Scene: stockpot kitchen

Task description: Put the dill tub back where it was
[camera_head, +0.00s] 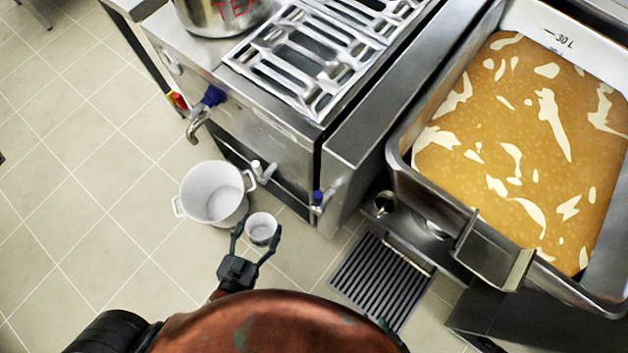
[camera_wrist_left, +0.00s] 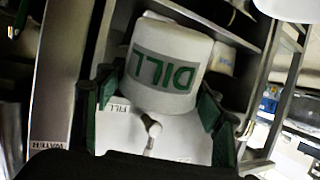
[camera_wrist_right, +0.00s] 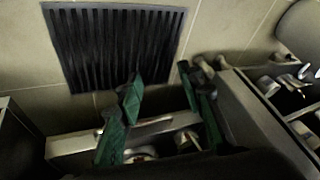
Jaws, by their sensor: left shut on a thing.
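The dill tub (camera_head: 262,229) is a small white tub, held between the fingers of my left gripper (camera_head: 254,236) in the head view. In the left wrist view the dill tub (camera_wrist_left: 166,62) shows its green DILL label upside down, with my left gripper's (camera_wrist_left: 155,105) green-padded fingers on both sides. My left gripper is shut on it. My right gripper (camera_wrist_right: 162,92) is open and empty in the right wrist view, with floor and a metal ledge beyond it. The exact contact at the tub's far side is hidden.
A white two-handled pot (camera_head: 212,193) stands beside the tub. The steel stove (camera_head: 262,130) with its grates and taps is behind. A large pan of yellow-brown liquid (camera_head: 540,130) is at the right. A dark floor grate (camera_head: 383,280) lies below.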

